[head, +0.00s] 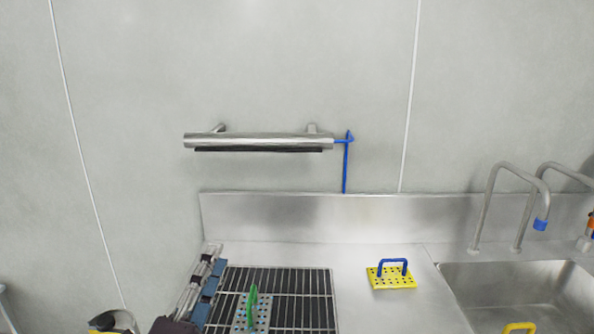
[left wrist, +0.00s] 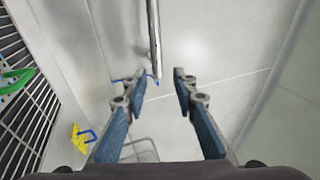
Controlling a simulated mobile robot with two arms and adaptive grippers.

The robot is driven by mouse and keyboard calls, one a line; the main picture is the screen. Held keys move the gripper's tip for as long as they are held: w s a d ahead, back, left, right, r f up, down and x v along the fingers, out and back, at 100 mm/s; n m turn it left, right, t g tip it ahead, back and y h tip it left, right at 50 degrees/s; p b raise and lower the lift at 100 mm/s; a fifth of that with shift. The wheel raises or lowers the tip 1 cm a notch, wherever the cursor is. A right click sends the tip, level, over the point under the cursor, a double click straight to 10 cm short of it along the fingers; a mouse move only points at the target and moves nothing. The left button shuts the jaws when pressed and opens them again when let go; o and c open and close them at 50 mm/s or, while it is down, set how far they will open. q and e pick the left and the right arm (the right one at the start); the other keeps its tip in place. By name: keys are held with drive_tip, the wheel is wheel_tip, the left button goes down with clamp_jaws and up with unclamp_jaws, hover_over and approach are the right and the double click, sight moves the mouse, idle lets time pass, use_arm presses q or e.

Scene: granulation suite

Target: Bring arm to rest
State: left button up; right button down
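My left gripper (head: 210,258) is at the lower left in the head view, beside the left edge of the drain rack and seen from the side. In the left wrist view the gripper (left wrist: 157,84) has its two blue-padded fingers well apart, with nothing held between them. Past the fingertips, the wrist view shows a metal bar (left wrist: 154,35) and the grey wall. My right gripper is in neither view.
A wall bar (head: 255,140) carries a blue hook (head: 346,165). The black wire rack (head: 315,285) bears a perforated plate with a green handle (head: 252,304). A yellow perforated plate (head: 392,278) stands on the steel counter (head: 365,312), left of the sink (head: 505,283) and its taps.

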use_arm(q)
drive_tip(key=s+a+f+n+g+y, duration=0.35)
drive_tip(key=f+n+g, duration=0.2)
drive_tip(key=f, duration=0.65)
drive_tip(key=s+a+f+n+g+y, duration=0.2)
drive_tip(key=s+a+f+n+g, duration=0.2)
drive_tip(key=f+n, duration=0.55)
drive_tip(key=s+d+f+n+g+h, duration=0.1)
drive_tip(key=s+f+n+g+h, duration=0.15)
drive_tip(key=s+f+g, duration=1.05)
drive_tip(key=s+f+t+y, duration=0.15)
drive_tip(key=s+f, duration=0.25)
drive_tip(key=f, duration=1.1)
drive_tip(key=s+f+t+h, duration=0.15)
drive_tip(key=s+f, duration=0.25)
drive_tip(key=f, duration=1.1)
drive_tip(key=s+a+f+y, duration=0.1)
drive_tip(key=s+a+f, duration=0.1)
drive_tip(key=s+f, duration=1.3)
drive_tip(key=shift+s+a+f+n+g, duration=0.35)
drive_tip(key=shift+s+g, duration=0.1)
drive_tip(key=shift+s, duration=0.65)
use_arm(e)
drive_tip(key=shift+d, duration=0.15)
